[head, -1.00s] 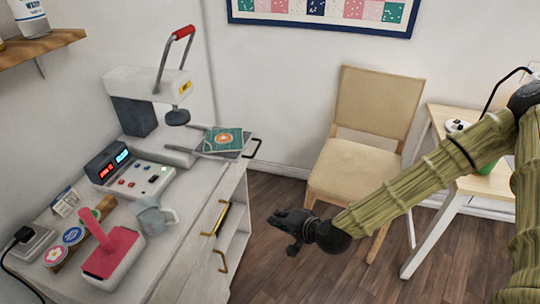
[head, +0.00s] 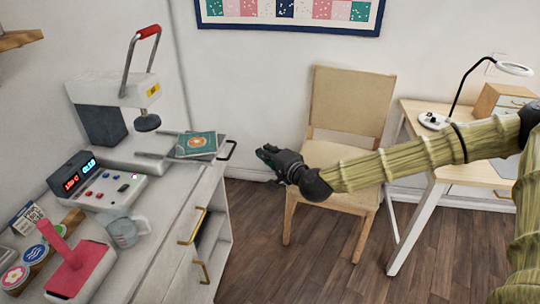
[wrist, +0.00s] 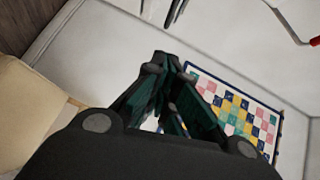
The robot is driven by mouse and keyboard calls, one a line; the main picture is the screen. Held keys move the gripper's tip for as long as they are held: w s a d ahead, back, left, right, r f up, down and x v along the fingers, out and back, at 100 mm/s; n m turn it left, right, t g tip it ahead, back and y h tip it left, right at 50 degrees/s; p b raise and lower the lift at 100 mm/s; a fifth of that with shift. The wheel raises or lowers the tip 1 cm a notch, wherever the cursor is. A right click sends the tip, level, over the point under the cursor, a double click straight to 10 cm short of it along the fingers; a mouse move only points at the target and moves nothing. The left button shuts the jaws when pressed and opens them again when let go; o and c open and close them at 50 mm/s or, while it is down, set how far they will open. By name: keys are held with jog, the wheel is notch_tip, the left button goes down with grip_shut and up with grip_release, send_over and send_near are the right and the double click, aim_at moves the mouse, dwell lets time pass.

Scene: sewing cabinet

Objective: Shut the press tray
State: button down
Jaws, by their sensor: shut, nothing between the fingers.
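The press (head: 112,92) stands on the cabinet at the left, its red-tipped lever raised. Its press tray (head: 222,153) sticks out to the right on rails, past the cabinet's edge, with a dark handle at its end. A green item with an orange round emblem (head: 197,144) lies on the tray. My gripper (head: 262,154) is shut and empty, in the air to the right of the tray handle and apart from it. In the wrist view its dark fingers (wrist: 165,75) come together in front of the wall.
A control box (head: 105,188), a mug (head: 121,230) and a pink-handled tool (head: 78,268) stand on the cabinet top. Brass-handled drawers (head: 196,228) face right. A chair (head: 345,130) stands behind my arm, and a table (head: 440,170) with a lamp is at the right.

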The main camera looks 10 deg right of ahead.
jog(key=w+a+f+p, duration=0.1)
jog(key=w+a, duration=0.5)
jog(key=shift+f, duration=0.35)
jog(key=shift+w, duration=0.1)
